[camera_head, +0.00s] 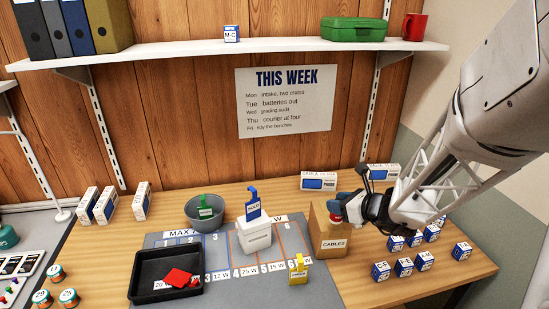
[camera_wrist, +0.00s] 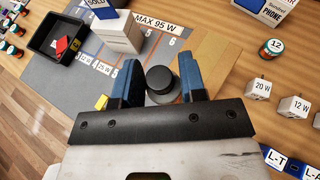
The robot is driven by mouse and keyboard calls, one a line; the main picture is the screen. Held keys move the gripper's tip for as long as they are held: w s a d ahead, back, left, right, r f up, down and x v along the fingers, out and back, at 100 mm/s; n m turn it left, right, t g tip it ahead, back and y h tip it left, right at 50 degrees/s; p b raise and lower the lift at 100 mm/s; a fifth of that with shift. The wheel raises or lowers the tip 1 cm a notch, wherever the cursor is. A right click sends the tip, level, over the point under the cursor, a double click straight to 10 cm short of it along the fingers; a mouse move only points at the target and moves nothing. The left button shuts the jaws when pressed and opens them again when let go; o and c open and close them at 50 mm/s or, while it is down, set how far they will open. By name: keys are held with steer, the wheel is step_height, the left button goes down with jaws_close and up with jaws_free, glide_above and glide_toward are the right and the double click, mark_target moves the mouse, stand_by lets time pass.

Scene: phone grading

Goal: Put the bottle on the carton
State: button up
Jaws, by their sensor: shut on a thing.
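The carton (camera_head: 331,238), a brown box marked CABLES, stands on the table right of the grey mat. My gripper (camera_head: 345,206) is at its upper right in the head view, and its fingers overlap the carton's top there. In the wrist view, the blue fingers of my gripper (camera_wrist: 160,64) are closed on both sides of a bottle (camera_wrist: 160,79) with a round black cap and a greyish body. The carton's tan top (camera_wrist: 213,68) shows beyond and beside the fingers. The bottle's underside is hidden, so I cannot tell if it touches the carton.
A white bin (camera_head: 257,235) with a blue SOLD tag, a grey bucket (camera_head: 205,215) and a black tray (camera_head: 150,270) stand left. Several small blue-and-white boxes (camera_head: 404,267) lie right. Phone boxes (camera_head: 319,181) stand behind. A shelf (camera_head: 270,48) runs above.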

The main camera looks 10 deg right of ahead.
steer(key=w+d, duration=0.1)
steer(key=w, duration=0.6)
steer(key=shift+w+d+f, duration=0.25)
steer(key=shift+d+f, duration=0.15)
steer(key=shift+f, duration=1.75)
steer(key=shift+f, duration=0.1)
steer(key=o, duration=0.9)
steer(key=shift+s, duration=0.1)
steer(key=shift+v, duration=6)
